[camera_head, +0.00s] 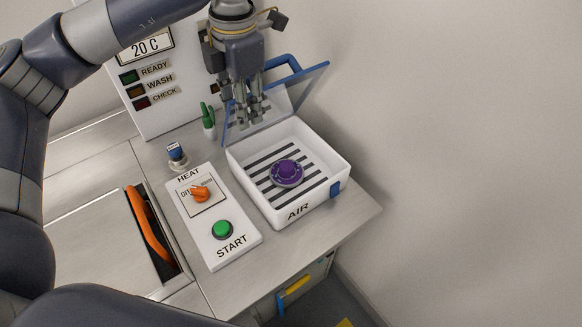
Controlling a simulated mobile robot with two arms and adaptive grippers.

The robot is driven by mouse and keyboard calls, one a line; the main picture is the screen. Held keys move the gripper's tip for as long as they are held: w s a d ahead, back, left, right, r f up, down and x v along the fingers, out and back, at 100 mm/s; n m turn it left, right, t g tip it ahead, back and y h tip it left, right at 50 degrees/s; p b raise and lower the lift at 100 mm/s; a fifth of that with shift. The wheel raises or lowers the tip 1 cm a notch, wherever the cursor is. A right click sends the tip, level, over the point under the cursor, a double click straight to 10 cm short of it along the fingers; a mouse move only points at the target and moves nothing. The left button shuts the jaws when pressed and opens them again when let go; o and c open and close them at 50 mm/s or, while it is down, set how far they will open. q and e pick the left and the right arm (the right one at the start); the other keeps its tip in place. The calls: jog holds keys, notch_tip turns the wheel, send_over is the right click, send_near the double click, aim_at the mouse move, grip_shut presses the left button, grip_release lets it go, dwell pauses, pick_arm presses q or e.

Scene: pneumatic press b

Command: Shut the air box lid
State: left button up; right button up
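The white air box (333,165), marked AIR, stands on the bench with a dark striped floor. A purple round part (287,172) lies inside it. Its clear, blue-edged lid (300,88) stands open, tilted up along the back of the box. My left gripper (254,121) points down at the lid, overlapping its left half in the picture. Its fingers look close together and nothing shows between them. I cannot tell whether they touch the lid. A blue latch (336,188) sits on the box's front right corner. My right gripper is not in view.
Left of the box is a panel (233,249) with an orange HEAT knob (201,193) and a green START button (222,230). A green object (208,121) and a blue-topped fitting (176,153) stand behind it. The wall is close on the right.

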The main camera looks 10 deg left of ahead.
pick_arm(q)
jog(key=shift+s+d+f+b, duration=0.95)
jog(key=shift+s+d+b, duration=0.05)
jog(key=shift+d+b, duration=0.1)
jog(key=s+d+r+p, duration=0.2)
jog(key=d+r+p, duration=0.1)
jog(key=r, duration=0.5)
jog(key=shift+s+p, duration=0.35)
jog(key=shift+p, duration=0.55)
